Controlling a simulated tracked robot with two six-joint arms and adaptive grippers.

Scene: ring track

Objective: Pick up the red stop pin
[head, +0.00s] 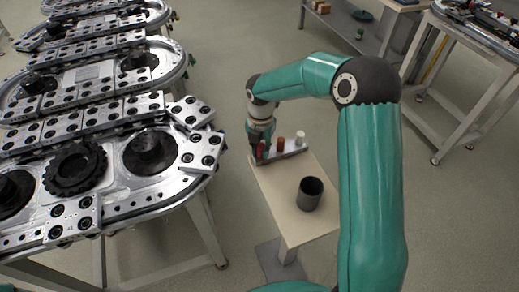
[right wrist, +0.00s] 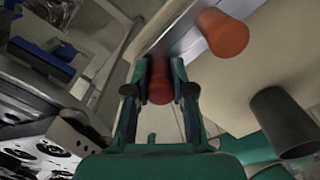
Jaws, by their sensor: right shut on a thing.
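The red stop pin (right wrist: 160,88) is between the two fingers of my right gripper (right wrist: 155,88) in the right wrist view. The fingers are shut on its sides. In the head view my right gripper (head: 256,138) points down at the left end of a narrow rack (head: 290,153), with the red pin (head: 261,151) at its tip. I cannot tell whether the pin's lower end is still in the rack. My left gripper is not in view.
An orange-red pin (head: 281,144) and a white pin (head: 300,138) stand in the rack on a small table (head: 283,205). A dark cup (head: 310,194) stands nearer on it. A ring track (head: 120,190) on a metal frame is to the left.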

